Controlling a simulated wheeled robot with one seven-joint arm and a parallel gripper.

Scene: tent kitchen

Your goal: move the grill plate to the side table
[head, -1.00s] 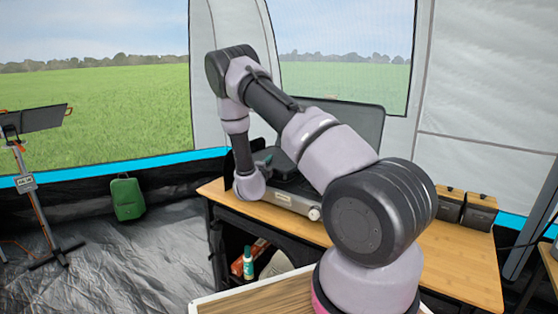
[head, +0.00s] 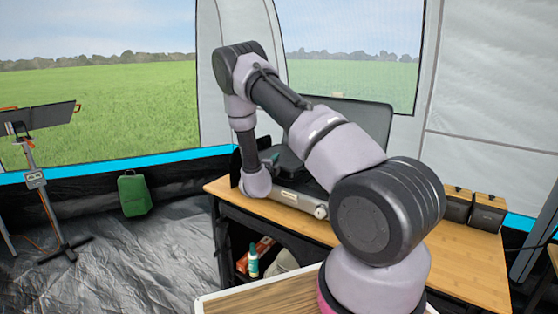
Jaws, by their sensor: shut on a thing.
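The camp stove (head: 285,207) stands on the wooden-topped table with its dark lid (head: 360,119) raised. A dark flat piece (head: 292,166), seemingly the grill plate, shows over the stove, partly hidden by my arm. My gripper (head: 269,161) is at the stove's left end, beside my wrist and against this dark piece. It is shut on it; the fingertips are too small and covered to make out. I cannot tell whether the plate is clear of the stove. I cannot tell which surface is the side table.
Two dark boxes with wooden lids (head: 473,208) stand at the table's right. A bottle (head: 253,262) and other goods are on the shelf below. A wooden top (head: 265,299) is in front.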

